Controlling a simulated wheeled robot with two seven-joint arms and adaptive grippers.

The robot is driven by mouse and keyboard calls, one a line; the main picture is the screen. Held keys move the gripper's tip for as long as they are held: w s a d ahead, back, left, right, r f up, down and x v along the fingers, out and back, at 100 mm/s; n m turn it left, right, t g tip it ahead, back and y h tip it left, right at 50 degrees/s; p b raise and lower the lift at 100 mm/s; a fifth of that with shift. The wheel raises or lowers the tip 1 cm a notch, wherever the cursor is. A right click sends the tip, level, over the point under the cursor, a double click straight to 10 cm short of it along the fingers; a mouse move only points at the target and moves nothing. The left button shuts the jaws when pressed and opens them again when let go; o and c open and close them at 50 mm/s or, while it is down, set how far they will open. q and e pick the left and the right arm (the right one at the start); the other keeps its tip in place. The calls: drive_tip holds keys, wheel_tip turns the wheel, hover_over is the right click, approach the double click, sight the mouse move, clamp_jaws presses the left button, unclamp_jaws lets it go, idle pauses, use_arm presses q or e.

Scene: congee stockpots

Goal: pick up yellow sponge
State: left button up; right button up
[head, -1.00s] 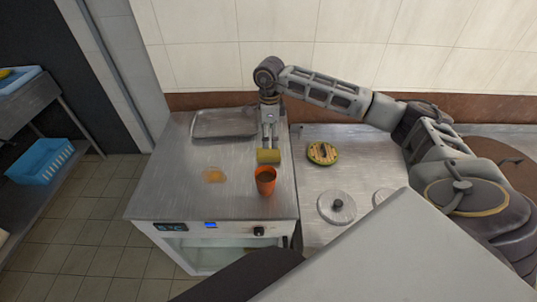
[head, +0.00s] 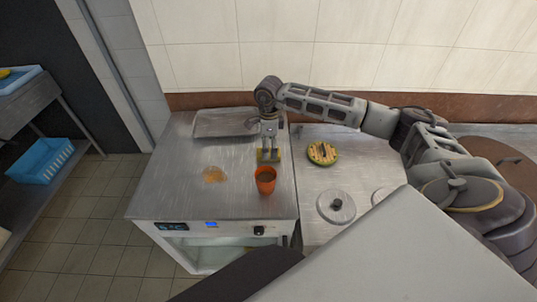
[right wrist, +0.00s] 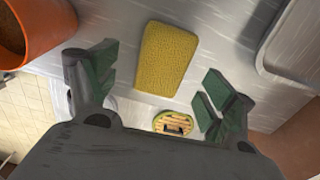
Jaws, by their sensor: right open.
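The yellow sponge (head: 268,155) lies on the steel counter just behind the orange cup, partly hidden by my right gripper in the head view. My right gripper (head: 268,152) is directly over it, pointing down. In the right wrist view the yellow sponge (right wrist: 166,58) is whole and flat, and the open fingers of my right gripper (right wrist: 150,85) are spread on either side of its near end. Nothing is between the fingertips that I can see held. My left gripper is not in view.
An orange cup (head: 265,182) stands close in front of the sponge. A metal tray (head: 215,123) lies behind, to the left. A brownish spill (head: 214,174) is on the counter. A round yellow-green item (head: 322,153) and a lidded pot top (head: 337,207) are to the right.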

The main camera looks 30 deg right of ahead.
wheel_tip(320, 180, down, 3)
drive_tip(key=shift+w+r+p, duration=0.1)
drive_tip(key=shift+w+p, duration=0.05)
drive_tip(key=shift+p, duration=0.15)
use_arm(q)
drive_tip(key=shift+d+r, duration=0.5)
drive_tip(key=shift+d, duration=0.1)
use_arm(e)
drive_tip(key=shift+f, duration=0.6)
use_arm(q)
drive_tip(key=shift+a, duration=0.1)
use_arm(e)
drive_tip(key=shift+c, duration=0.3)
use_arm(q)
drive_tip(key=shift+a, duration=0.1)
use_arm(e)
drive_tip(key=c, duration=1)
drive_tip(key=shift+r, duration=0.1)
drive_tip(key=shift+c, duration=0.2)
wheel_tip(320, 180, up, 9)
drive_tip(key=shift+r+b, duration=0.1)
drive_tip(key=shift+b, duration=0.55)
drive_tip(key=shift+r, duration=0.3)
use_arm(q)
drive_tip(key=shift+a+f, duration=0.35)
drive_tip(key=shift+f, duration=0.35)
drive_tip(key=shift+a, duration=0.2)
